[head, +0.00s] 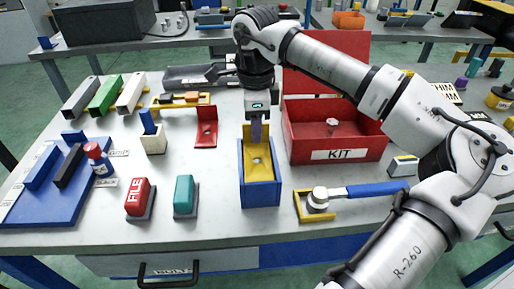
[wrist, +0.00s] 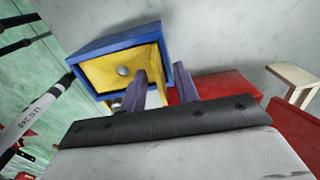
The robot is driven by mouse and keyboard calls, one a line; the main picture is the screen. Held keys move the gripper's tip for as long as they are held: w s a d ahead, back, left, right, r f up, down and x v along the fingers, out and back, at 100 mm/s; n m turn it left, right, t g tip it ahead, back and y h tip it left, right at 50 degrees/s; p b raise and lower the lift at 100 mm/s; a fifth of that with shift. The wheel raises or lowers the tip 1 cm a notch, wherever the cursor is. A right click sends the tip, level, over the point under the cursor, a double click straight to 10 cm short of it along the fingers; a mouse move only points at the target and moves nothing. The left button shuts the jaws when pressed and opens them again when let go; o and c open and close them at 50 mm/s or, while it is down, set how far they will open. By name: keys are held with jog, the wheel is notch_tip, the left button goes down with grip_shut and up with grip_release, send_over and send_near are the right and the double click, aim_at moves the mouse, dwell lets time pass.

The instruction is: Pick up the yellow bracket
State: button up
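The yellow bracket (head: 257,168) sits in an open blue box (head: 260,194) at the middle of the table, with a flat plate showing a round hole or bolt and an upright plate at the back. It also shows in the wrist view (wrist: 108,74), inside the blue box (wrist: 117,40). My gripper (head: 256,140) points down at the bracket's upright plate. In the wrist view my gripper (wrist: 160,72) has its two purple-grey fingers apart, with a yellow strip of the bracket visible between them. Contact with the fingers cannot be told.
A red KIT box (head: 334,155) stands close on the right. A red bracket (head: 206,128) stands on the left. Red (head: 138,198) and teal (head: 184,194) blocks stand at the front left.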

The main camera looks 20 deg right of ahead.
jog(key=shift+f, duration=0.2)
grip_shut()
jog(key=shift+r, duration=0.1)
